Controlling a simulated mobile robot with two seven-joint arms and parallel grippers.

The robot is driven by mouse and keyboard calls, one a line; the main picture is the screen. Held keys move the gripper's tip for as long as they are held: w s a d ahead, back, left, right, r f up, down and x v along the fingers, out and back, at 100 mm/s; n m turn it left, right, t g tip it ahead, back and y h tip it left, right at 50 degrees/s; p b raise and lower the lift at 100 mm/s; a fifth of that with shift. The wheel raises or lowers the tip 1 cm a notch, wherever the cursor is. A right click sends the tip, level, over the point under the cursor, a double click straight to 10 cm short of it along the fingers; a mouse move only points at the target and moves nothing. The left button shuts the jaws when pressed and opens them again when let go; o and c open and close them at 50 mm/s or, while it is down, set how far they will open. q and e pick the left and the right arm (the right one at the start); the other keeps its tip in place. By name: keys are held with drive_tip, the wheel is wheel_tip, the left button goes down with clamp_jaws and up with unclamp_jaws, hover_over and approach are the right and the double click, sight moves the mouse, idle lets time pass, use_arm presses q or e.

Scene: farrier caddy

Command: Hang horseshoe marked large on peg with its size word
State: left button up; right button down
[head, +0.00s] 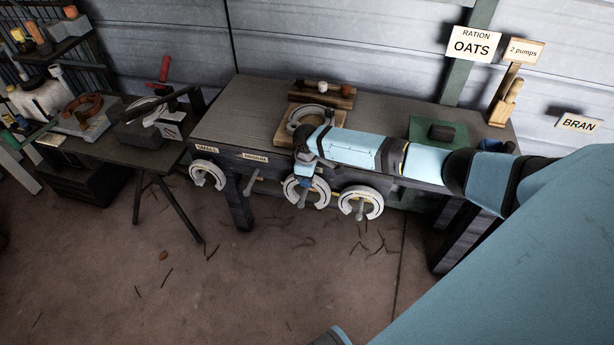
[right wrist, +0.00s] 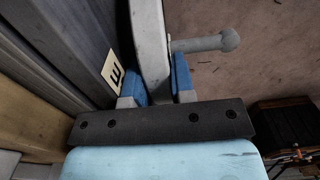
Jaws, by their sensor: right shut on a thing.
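My right gripper (head: 306,172) is shut on a pale grey horseshoe (head: 318,194) at the front edge of the bench. The held shoe also shows between the blue fingers in the right wrist view (right wrist: 150,45). A round-ended peg (right wrist: 205,43) sticks out close beside it there; in the head view that peg appears within the shoe's opening. Other horseshoes hang at the left (head: 208,174) and right (head: 361,201). Labels read SMALL (head: 207,148) and MEDIUM (head: 255,157). A partly hidden label (right wrist: 113,77) shows one letter, like an E. The held shoe's marking is unreadable. My left gripper is out of view.
A side table with tools (head: 145,125) stands left. The floor in front is mostly clear.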

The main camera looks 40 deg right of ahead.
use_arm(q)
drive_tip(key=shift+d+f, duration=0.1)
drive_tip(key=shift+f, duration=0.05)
use_arm(e)
drive_tip(key=shift+f, duration=0.4)
drive_tip(key=c, duration=0.9)
unclamp_jaws()
drive_tip(key=shift+r, duration=0.15)
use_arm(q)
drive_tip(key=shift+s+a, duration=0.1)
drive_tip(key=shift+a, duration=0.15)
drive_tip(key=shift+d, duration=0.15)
use_arm(e)
drive_tip(key=shift+w+d+r, duration=0.1)
drive_tip(key=shift+w+d, duration=0.05)
drive_tip(key=shift+d, duration=0.05)
drive_tip(key=shift+r, duration=0.2)
use_arm(q)
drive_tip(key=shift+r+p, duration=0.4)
drive_tip(key=shift+p, duration=0.45)
use_arm(e)
drive_tip(key=r, duration=1.3)
drive_tip(key=shift+s+a, duration=0.25)
drive_tip(key=shift+a, duration=0.1)
